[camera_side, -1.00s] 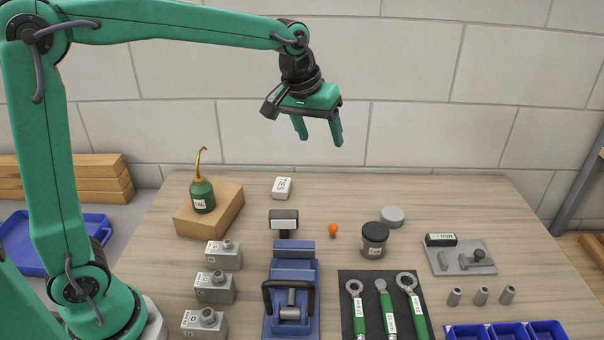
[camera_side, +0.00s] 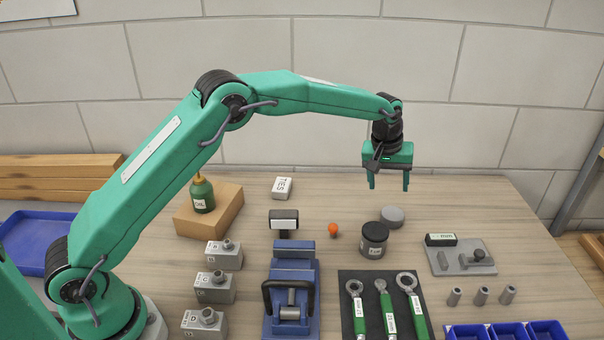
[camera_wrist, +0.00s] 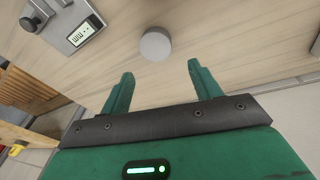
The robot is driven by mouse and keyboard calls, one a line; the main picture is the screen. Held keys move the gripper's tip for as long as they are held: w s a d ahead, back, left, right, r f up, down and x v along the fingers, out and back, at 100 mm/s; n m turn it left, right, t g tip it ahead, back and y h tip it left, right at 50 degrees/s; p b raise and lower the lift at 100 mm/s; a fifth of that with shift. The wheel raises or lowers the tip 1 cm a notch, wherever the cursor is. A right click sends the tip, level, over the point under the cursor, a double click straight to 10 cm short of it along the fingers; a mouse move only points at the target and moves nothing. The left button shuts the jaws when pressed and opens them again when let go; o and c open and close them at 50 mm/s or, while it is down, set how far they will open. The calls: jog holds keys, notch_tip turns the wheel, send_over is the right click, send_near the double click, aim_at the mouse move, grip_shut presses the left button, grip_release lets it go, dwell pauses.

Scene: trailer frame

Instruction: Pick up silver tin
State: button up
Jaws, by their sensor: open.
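The silver tin (camera_side: 392,216) is a low, round grey disc lying on the wooden table, just behind and right of the black jar. In the wrist view the tin (camera_wrist: 156,44) lies beyond the fingertips, roughly in line with the gap between them. My gripper (camera_side: 389,187) is open and empty, above the table and a little behind the tin, with its fingers pointing down. Its two green fingers also show in the wrist view (camera_wrist: 160,72), with nothing between them.
A black jar (camera_side: 374,240) stands close to the tin, and an orange ball (camera_side: 333,230) lies to its left. A grey plate with a gauge (camera_side: 462,262) is to the right. Wrenches lie on a dark mat (camera_side: 345,318) in front. The table behind the tin is clear.

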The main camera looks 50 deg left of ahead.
aim_at(392, 213)
jog(key=f, duration=0.1)
jog(key=w+d+f, duration=0.1)
jog(key=f, duration=0.1)
jog(key=shift+w, duration=0.1)
jog(key=shift+x, duration=3.8)
jog(key=shift+a, duration=0.1)
jog(key=shift+c, duration=0.4)
jog(key=c, duration=0.6)
jog(key=shift+r, duration=0.1)
jog(key=shift+r, duration=0.5)
jog(key=v, duration=0.3)
jog(key=shift+w+r, duration=0.15)
jog(key=shift+w, duration=0.15)
jog(key=s+d+r, duration=0.6)
jog(key=s+d, duration=0.2)
jog(key=shift+d+r, duration=0.3)
jog(key=shift+d, duration=0.05)
